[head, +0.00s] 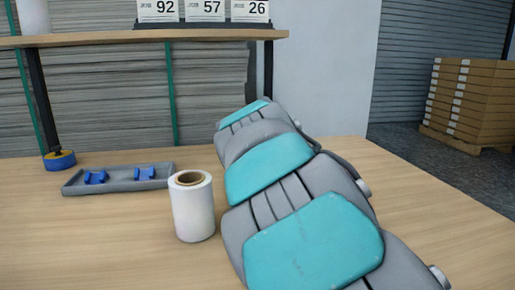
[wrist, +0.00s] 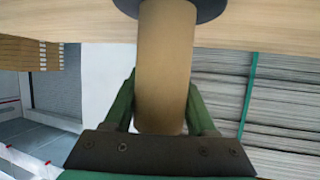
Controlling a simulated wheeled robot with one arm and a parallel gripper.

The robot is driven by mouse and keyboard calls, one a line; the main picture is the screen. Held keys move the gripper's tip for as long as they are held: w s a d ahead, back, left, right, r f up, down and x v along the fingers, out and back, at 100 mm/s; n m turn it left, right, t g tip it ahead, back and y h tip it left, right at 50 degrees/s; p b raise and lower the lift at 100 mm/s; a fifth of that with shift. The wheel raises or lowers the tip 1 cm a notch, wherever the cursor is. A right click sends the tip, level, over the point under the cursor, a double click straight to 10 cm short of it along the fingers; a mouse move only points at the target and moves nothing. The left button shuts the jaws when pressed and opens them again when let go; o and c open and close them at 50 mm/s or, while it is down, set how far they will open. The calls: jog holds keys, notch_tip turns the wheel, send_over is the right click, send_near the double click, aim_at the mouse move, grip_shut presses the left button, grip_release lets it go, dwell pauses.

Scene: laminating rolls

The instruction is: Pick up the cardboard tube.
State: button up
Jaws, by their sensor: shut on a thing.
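The cardboard tube (wrist: 166,45) is plain brown and shows in the wrist view, running from the top edge down to my gripper. My gripper (wrist: 162,84) is shut on it, with a green finger on each side. A dark round disc (wrist: 207,9) surrounds the tube's far end, against a wooden surface. I cannot tell whether the tube touches the disc or is clear of it. In the head view my arm hides both the gripper and the tube.
A white film roll (head: 193,210) stands upright on the wooden table (head: 110,235), left of my arm. Behind it are a grey tray (head: 118,181) with blue pieces and a blue-and-yellow tape roll (head: 59,161). A shelf (head: 130,36) with number cards crosses above.

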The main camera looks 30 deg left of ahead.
jog(key=c, duration=0.6)
jog(key=shift+r, duration=0.1)
